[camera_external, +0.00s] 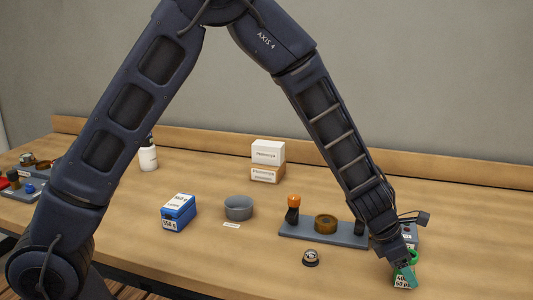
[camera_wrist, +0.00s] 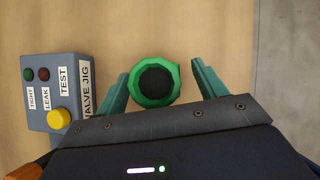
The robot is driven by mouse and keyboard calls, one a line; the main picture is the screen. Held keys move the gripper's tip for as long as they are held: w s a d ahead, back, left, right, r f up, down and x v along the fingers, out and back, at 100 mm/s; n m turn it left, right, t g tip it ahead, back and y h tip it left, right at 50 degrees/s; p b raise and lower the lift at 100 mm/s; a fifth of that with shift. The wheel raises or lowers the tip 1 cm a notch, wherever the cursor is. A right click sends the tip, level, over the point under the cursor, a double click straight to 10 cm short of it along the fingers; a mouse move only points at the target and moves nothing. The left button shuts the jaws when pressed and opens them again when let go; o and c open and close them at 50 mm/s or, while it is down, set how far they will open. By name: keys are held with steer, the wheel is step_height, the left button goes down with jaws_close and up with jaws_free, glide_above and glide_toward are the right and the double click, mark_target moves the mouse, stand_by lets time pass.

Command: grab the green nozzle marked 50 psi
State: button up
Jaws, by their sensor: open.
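The green nozzle (camera_wrist: 139,93), a faceted ring with a dark round centre, lies between the two teal fingers of my gripper (camera_wrist: 160,88) in the wrist view. The fingers are open, with a gap on the right side and a narrower one on the left. In the external view my gripper (camera_external: 408,272) is low over the table at the right, around or just in front of the green nozzle (camera_external: 397,274). A white label reading about 50 psi shows below the nozzle. Whether a finger touches the nozzle cannot be told.
A grey valve jig box (camera_wrist: 57,88) with a yellow button stands close left of my gripper.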

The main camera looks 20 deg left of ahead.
steer(key=shift+d+f, duration=0.15)
steer(key=shift+f, duration=0.05)
steer(key=shift+c, duration=0.2)
steer(key=c, duration=1.2)
steer(key=shift+c, duration=0.2)
